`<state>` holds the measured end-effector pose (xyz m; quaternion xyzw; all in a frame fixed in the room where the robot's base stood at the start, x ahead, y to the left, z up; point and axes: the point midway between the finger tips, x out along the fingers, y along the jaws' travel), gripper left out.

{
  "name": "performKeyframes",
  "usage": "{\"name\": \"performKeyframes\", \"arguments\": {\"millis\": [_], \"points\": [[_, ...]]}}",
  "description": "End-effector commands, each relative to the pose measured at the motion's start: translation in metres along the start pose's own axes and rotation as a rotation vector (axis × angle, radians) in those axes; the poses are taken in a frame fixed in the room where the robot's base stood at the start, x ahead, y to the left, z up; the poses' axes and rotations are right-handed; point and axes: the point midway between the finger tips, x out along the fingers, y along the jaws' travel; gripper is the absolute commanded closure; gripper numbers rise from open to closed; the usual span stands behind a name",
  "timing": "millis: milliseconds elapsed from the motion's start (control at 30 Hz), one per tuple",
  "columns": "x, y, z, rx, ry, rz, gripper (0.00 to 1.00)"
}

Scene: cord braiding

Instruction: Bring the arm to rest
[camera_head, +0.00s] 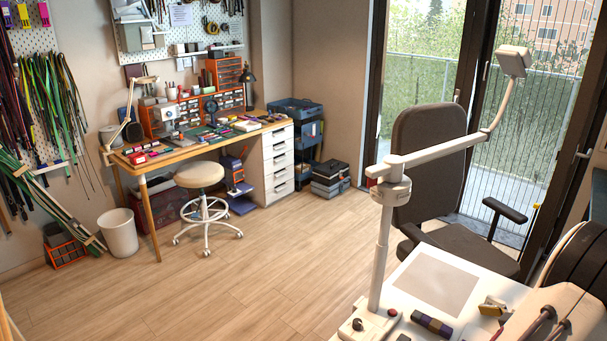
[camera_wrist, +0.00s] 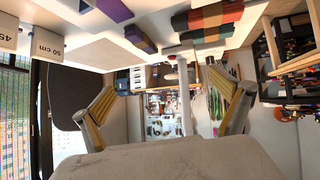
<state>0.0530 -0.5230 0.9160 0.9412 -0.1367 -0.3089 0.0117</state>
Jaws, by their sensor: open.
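My gripper (camera_wrist: 166,100) shows in the wrist view, its two yellow-and-grey fingers spread wide apart. Nothing is held between them; the gap looks through to the distant workbench and pegboard area. The wrist picture appears upside down, with a white work surface (camera_wrist: 95,38) along its top. The fingers look clear of that surface and of the things on it. In the head view I cannot clearly make out my gripper.
A white table (camera_head: 405,290) carries a dark purple block (camera_head: 432,323) and a post with a jointed arm (camera_head: 440,152). An office chair (camera_head: 428,150) stands behind it. A stool (camera_head: 200,175) and wooden desk (camera_head: 190,147) are farther off. The floor between is clear.

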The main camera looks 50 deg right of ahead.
Motion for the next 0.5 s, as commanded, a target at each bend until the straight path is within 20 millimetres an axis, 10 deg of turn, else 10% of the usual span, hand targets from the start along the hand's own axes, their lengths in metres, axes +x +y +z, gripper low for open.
{"name": "performKeyframes", "arguments": {"millis": [500], "points": [[0.035,0.022,-0.073,0.214,-0.183,0.368,0.01]]}}
